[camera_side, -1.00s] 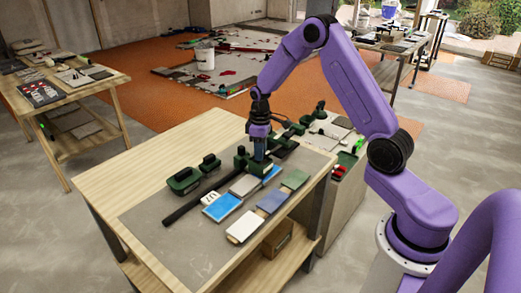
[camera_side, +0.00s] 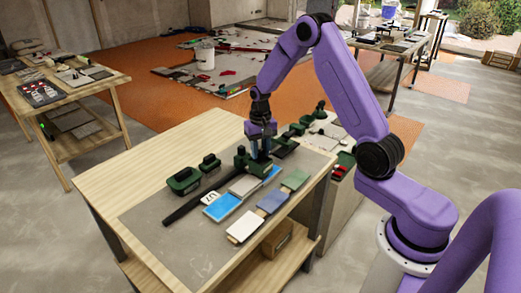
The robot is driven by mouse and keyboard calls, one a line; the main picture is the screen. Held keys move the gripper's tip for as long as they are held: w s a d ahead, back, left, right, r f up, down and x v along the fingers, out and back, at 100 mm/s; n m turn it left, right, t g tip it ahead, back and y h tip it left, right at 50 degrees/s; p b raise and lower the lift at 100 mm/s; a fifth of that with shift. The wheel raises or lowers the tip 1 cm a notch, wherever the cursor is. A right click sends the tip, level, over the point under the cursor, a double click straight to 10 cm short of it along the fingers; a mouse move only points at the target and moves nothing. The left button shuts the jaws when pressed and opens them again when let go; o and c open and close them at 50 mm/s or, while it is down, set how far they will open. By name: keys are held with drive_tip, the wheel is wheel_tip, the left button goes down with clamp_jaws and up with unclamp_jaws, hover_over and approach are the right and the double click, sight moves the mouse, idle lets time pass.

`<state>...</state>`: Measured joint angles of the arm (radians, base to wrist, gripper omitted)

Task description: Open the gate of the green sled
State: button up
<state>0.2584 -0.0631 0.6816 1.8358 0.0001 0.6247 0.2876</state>
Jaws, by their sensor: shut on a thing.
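The green sled (camera_side: 243,161) sits on a long dark rail (camera_side: 196,205) on the workbench. My gripper (camera_side: 264,156) points down at the right side of the sled and is shut on a small part of it. The fingers hide that part, and the gate cannot be made out clearly at this size. A grey tile and a blue tile (camera_side: 222,207) lie in a row just in front of the rail.
Two green block-shaped tools (camera_side: 184,181) stand left of the rail. Several coloured tiles (camera_side: 272,201) lie along the bench's right side. More green tools and dark parts (camera_side: 297,130) lie behind my gripper. The bench's grey front area (camera_side: 180,250) is clear.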

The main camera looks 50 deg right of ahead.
sight(261, 151)
drive_tip(key=shift+m, duration=1.6)
drive_tip(key=o, duration=1.1)
drive_tip(key=shift+c, duration=0.2)
wheel_tip(261, 151, up, 18)
drive_tip(key=shift+f, duration=0.25)
